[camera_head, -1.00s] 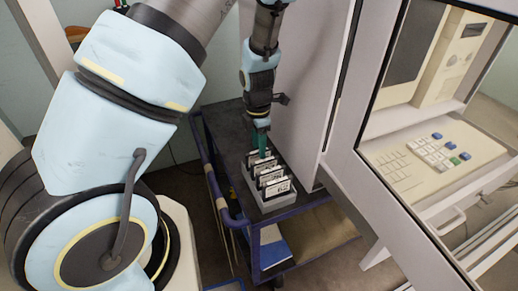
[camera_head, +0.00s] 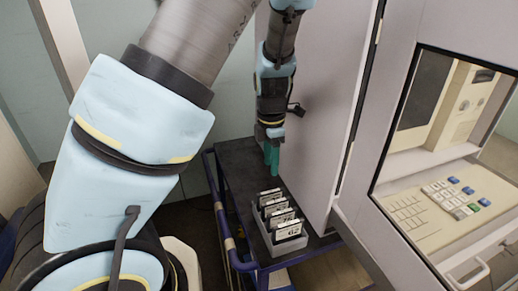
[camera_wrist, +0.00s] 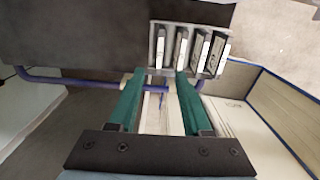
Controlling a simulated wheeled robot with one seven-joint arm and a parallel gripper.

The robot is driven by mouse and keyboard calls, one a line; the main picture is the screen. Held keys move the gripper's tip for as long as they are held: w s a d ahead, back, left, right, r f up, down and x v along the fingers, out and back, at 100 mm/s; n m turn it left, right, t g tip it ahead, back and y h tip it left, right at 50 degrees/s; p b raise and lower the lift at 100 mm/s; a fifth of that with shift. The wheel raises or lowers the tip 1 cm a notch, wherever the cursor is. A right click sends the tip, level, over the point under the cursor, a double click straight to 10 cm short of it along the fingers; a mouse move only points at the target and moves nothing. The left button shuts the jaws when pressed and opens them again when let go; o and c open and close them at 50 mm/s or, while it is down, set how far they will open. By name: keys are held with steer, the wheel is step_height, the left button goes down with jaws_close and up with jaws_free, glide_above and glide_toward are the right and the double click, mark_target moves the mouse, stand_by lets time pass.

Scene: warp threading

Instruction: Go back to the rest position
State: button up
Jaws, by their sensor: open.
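My gripper (camera_head: 271,157) has green fingers and hangs above and behind the grey rack on the cart, clear of it. In the wrist view my gripper (camera_wrist: 160,100) shows its two fingers spread apart with nothing between them. The rack (camera_head: 257,228) holds several dark cartridges with white labels (camera_head: 287,229), standing in a row. The rack also shows in the wrist view (camera_wrist: 154,42), beyond the fingertips.
A dark cart (camera_head: 240,165) with a blue rail (camera_head: 220,205) carries the rack. A tall pale cabinet (camera_head: 320,100) stands close to the right of my gripper. A control panel with buttons (camera_head: 440,205) sits behind an opening at the right.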

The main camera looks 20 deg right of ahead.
steer(key=shift+a, duration=0.1)
steer(key=s+a+r+m, duration=0.2)
steer(key=a+r+m, duration=0.2)
steer(key=a+m, duration=0.6)
steer(key=s+a+r+m+t, duration=0.1)
steer(key=a+r+m, duration=0.4)
steer(key=a+m, duration=0.5)
steer(key=a, duration=0.5)
steer(key=shift+s+t, duration=0.3)
steer(key=shift+s, duration=0.1)
steer(key=shift+r, duration=0.1)
